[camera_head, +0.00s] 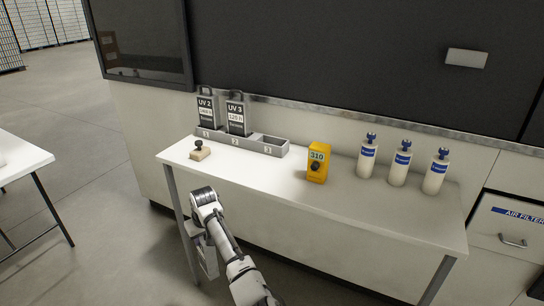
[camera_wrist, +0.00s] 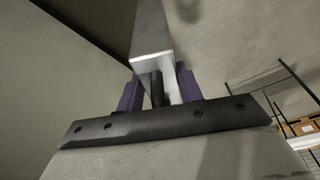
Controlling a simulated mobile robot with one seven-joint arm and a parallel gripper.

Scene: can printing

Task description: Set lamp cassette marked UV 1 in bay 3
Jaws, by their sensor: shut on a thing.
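My gripper (camera_head: 205,222) is in front of the bench's left end, below its top. It is shut on the dark handle of a light grey lamp cassette (camera_head: 208,258), which hangs under it. In the wrist view the purple fingers (camera_wrist: 157,90) straddle the handle above a dark screwed plate and the grey cassette body (camera_wrist: 190,158). Its marking is not visible. On the bench, the grey rack (camera_head: 275,151) has numbered bays. Cassette UV 2 (camera_head: 207,112) stands in bay 1 and cassette UV 3 (camera_head: 236,116) in bay 2. Bay 3 (camera_head: 268,141) is empty.
A black-knobbed stamp (camera_head: 200,151) lies on the bench (camera_head: 260,185) in front of the rack. A yellow box reading 310 (camera_head: 318,162) stands right of bay 3. Three white bottles (camera_head: 398,165) stand farther right. Another table (camera_head: 20,160) is at the left, with open floor between.

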